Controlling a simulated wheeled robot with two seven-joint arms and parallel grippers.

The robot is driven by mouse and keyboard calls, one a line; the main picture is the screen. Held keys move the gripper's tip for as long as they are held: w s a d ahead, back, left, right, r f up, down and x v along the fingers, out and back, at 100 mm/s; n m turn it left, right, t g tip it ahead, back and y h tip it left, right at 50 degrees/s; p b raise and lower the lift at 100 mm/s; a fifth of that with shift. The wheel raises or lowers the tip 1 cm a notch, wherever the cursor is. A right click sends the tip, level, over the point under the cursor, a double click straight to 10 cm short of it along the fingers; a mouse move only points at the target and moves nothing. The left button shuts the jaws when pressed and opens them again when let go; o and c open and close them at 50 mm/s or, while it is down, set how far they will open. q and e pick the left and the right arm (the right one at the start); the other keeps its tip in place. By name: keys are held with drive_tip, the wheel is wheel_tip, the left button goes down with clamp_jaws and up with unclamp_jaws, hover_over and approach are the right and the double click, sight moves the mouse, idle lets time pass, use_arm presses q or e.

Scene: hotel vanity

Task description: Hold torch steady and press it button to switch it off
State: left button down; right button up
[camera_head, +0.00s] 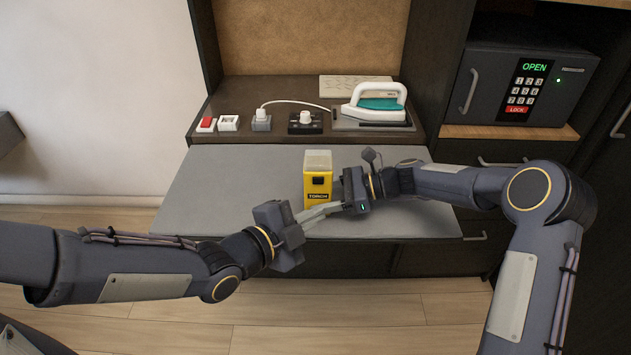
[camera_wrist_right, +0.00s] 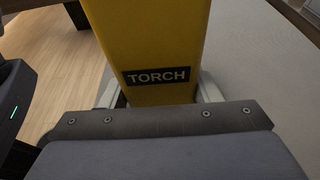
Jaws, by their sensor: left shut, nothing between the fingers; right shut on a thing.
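The torch (camera_head: 318,190) stands upright over the grey counter, with a yellow body, a pale translucent top and a TORCH label. Its black button (camera_head: 318,181) faces the head camera. I cannot tell whether the lamp is lit. My right gripper (camera_head: 344,191) is shut on the torch from the right; in the right wrist view, its pale fingers flank the yellow body (camera_wrist_right: 150,45). My left gripper (camera_head: 335,208) is shut and empty. Its pale fingers reach across in front of the torch's lower part, below the button. I cannot tell if they touch it.
The grey counter (camera_head: 230,190) is clear on the left. On the raised dark shelf behind are a red switch (camera_head: 207,123), sockets, a plug with a white cord (camera_head: 262,120) and a white-and-teal iron (camera_head: 376,103). A black safe (camera_head: 525,80) stands at the right.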

idle(0.3)
drive_tip(key=o, duration=0.8)
drive_tip(key=shift+o, duration=0.2)
